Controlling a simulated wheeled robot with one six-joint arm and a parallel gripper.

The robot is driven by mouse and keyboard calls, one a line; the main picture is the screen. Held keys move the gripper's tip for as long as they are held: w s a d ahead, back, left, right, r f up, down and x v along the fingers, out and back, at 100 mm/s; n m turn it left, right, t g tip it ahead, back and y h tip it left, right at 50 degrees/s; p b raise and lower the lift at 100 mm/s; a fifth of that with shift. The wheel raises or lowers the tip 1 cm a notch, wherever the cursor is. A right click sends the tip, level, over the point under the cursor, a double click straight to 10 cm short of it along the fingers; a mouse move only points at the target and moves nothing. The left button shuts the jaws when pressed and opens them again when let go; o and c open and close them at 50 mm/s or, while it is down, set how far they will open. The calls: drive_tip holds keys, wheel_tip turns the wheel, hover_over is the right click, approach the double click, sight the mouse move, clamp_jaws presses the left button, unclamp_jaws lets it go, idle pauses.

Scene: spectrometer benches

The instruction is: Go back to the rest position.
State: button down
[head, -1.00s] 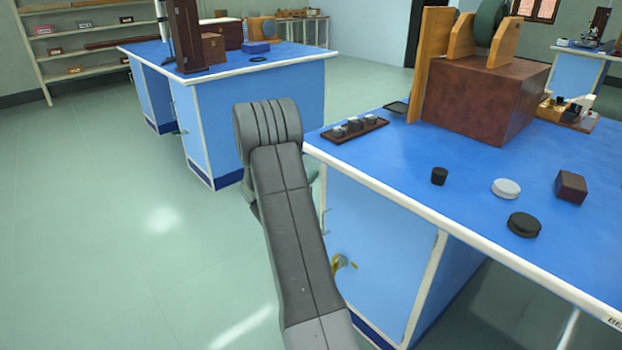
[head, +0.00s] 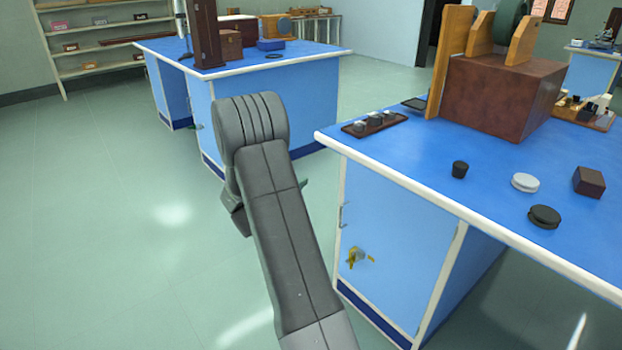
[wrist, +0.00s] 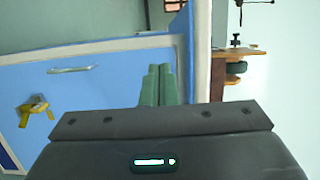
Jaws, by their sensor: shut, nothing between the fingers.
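My gripper (wrist: 158,85) shows in the wrist view as two green fingers side by side, shut with nothing between them. It is in front of the blue bench cabinet (wrist: 105,75), which has a metal handle and a brass lock with a key (wrist: 33,110). In the head view my grey arm is folded in the middle, left of the near bench (head: 400,215). The gripper itself is mostly hidden behind the arm there.
The near bench top holds a tray of weights (head: 373,124), a brown box (head: 500,95), a black cylinder (head: 459,169), a white disc (head: 525,182), a black disc (head: 544,217) and a small brown block (head: 588,181). Another bench (head: 285,100) stands behind. Floor at left is clear.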

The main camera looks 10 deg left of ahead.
drive_tip(key=shift+s+a, duration=0.25)
drive_tip(key=shift+s, duration=0.15)
drive_tip(key=shift+w, duration=0.1)
